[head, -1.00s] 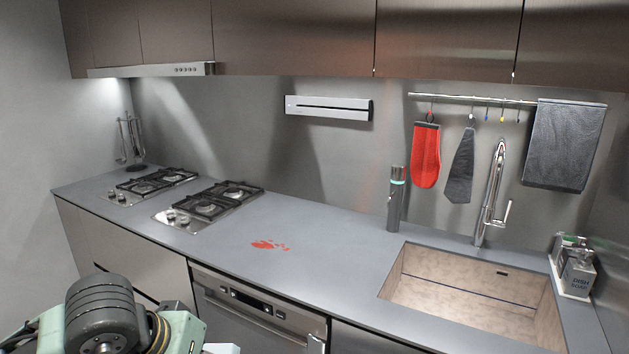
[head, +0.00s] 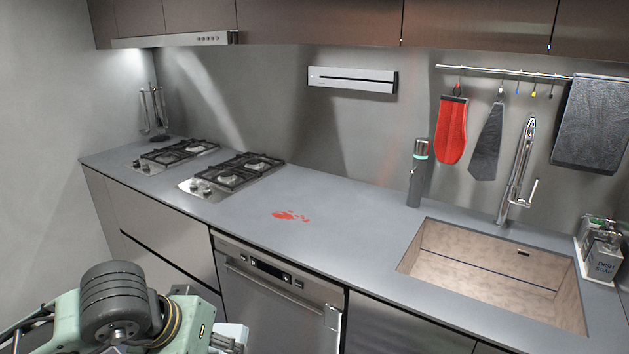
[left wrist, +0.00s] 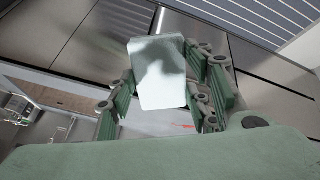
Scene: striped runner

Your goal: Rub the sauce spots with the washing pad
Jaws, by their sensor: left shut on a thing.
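The red sauce spots (head: 290,215) lie on the grey counter between the gas hobs and the sink, one larger smear with smaller dots beside it. A little red also shows below the pad in the left wrist view (left wrist: 186,126). The washing pad (left wrist: 158,70) is a pale white block. My left gripper (left wrist: 168,95) is shut on it, with green fingers on both sides. In the head view the pad (head: 232,333) shows at the bottom left beside my left arm, in front of the counter and apart from the spots. My right gripper is not in view.
The counter (head: 340,235) is clear around the spots. Two gas hobs (head: 232,172) stand to the left. A dark bottle (head: 418,175) stands behind the sink (head: 490,265), with a tall faucet (head: 517,170) and soap dispensers (head: 602,255) nearby. A dishwasher (head: 275,290) is below the counter.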

